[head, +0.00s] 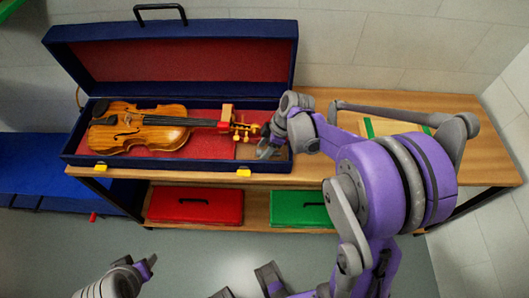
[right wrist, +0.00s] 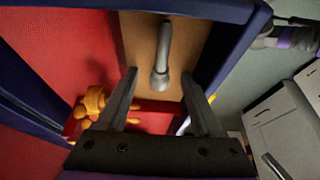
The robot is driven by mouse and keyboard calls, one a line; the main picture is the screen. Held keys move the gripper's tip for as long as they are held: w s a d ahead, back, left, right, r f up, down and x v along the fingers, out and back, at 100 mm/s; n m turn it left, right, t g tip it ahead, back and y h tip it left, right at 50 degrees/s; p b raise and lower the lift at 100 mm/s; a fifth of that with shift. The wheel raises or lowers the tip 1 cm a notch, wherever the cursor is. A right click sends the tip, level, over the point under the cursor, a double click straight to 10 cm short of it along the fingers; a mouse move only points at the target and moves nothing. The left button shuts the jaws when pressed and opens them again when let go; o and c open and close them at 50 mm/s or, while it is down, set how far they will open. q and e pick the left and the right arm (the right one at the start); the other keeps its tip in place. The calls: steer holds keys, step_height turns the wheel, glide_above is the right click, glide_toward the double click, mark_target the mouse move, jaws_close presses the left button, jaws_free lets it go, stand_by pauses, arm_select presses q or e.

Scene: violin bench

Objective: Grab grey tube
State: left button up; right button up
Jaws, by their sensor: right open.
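The grey tube (right wrist: 162,55) lies on a tan-floored compartment (right wrist: 140,35) of the violin case, with its wider end towards me. My right gripper (right wrist: 159,76) is open, and the tube's near end shows between its two fingertips, with gaps on both sides. In the head view my right gripper (head: 266,152) reaches down into the right end of the case, and I cannot make out the tube there. My left gripper (head: 145,266) is low at the left, away from the bench, and its jaw opening is unclear.
A violin (head: 150,130) lies in the open blue case (head: 80,150), its scroll close to my right gripper. The case stands on a wooden bench (head: 320,172). Red (head: 195,207) and green (head: 300,208) boxes sit on the shelf below.

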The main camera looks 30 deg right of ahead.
jaws_close()
steer(key=shift+r, duration=0.1)
